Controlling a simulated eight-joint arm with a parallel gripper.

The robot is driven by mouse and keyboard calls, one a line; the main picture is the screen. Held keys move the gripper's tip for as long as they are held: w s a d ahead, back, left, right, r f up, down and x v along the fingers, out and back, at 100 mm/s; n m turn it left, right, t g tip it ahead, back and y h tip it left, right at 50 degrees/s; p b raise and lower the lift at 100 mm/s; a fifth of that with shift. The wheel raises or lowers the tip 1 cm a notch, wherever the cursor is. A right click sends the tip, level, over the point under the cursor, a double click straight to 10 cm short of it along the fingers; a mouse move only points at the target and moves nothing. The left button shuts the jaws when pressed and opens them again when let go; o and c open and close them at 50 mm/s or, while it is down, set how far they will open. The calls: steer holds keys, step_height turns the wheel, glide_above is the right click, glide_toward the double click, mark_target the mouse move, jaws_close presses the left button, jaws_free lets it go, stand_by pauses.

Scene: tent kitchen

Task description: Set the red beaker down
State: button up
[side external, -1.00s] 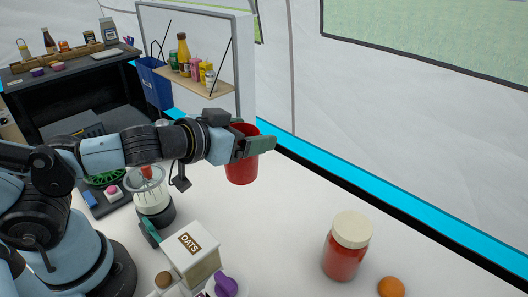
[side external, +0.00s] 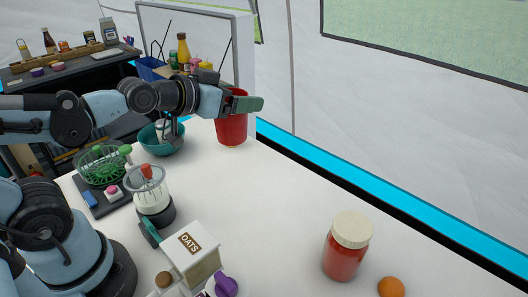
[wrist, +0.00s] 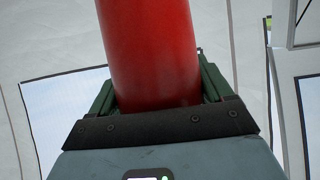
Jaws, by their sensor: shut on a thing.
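The red beaker (side external: 232,129) is upright near the far end of the white table (side external: 275,215) in the side external view. My gripper (side external: 250,103) is shut on it near its upper part, with one green finger across the near side. I cannot tell whether its base touches the table or hangs just above it. In the wrist view the red beaker (wrist: 150,45) fills the space between the green fingers of my gripper (wrist: 157,88). Its far end is cut off by the frame.
A teal bowl (side external: 163,142) stands left of the beaker. A blender (side external: 150,190), a rack with a green basket (side external: 103,168) and an oats box (side external: 190,250) stand nearer. A red jar (side external: 345,248) and an orange ball (side external: 391,287) are right. The middle is clear.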

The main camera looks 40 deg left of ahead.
mark_target(239, 125)
steer(key=d+f+m+h, duration=0.1)
steer(key=d+f, duration=0.1)
steer(key=d+f+m+h, duration=0.1)
steer(key=f+h, duration=0.1)
steer(key=f, duration=0.1)
steer(key=shift+w+d+m, duration=0.15)
steer(key=shift+d+m, duration=0.15)
steer(key=shift+d, duration=0.1)
steer(key=s+d+f+m+g+h, duration=0.2)
steer(key=s+d+m+g+h, duration=0.35)
steer(key=d+m+g, duration=0.4)
steer(key=s+d+f+m+g+h, duration=0.2)
steer(key=s+d+m+g+h, duration=0.35)
steer(key=m+g, duration=0.65)
steer(key=shift+s+d+f+t+y, duration=0.15)
steer(key=shift+d+f+y, duration=0.15)
steer(key=shift+f, duration=0.75)
steer(key=shift+s+d+f+y, duration=0.2)
steer(key=shift+f+y, duration=0.15)
steer(key=shift+f, duration=0.7)
steer(key=shift+s+d+f+t+y, duration=0.1)
steer(key=shift+s+d+f+y, duration=0.2)
steer(key=shift+f, duration=0.75)
steer(key=shift+w+a+f, duration=0.1)
steer(key=shift+w+f, duration=0.1)
steer(key=shift+f, duration=0.35)
steer(key=o, duration=0.9)
steer(key=shift+o, duration=0.2)
